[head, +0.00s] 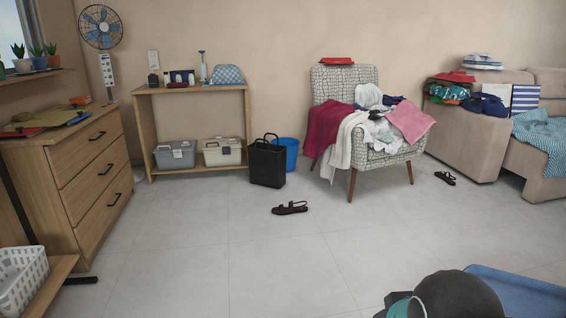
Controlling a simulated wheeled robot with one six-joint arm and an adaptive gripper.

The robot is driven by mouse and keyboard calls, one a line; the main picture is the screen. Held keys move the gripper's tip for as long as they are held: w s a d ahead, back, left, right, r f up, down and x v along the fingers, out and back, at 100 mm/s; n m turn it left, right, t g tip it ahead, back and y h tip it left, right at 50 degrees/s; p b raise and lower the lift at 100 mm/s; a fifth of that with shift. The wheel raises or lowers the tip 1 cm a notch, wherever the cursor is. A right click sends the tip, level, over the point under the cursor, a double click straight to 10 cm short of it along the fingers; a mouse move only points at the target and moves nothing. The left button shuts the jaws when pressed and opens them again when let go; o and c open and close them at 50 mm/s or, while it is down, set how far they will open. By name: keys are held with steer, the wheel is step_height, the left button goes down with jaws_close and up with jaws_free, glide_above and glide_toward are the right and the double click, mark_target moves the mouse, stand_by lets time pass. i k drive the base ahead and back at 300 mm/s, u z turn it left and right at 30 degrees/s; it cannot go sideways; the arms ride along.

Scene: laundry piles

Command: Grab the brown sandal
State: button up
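A dark brown sandal (290,208) lies on the open tile floor near the middle of the head view, in front of the black bag. A second dark sandal (446,178) lies farther back at the right, between the armchair and the sofa. Both look alike at this size. My gripper does not show in the head view, so its place relative to the sandals cannot be seen. A dark rounded part at the bottom right edge looks like part of my arm.
A black bag (267,164) and a blue bin (288,152) stand behind the nearer sandal. A patterned armchair (343,83) heaped with clothes is behind it to the right. A wooden dresser (82,175) is at left. The floor (210,250) in front is clear.

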mark_target(281, 211)
steer(key=i, duration=3.75)
steer(key=u, duration=1.4)
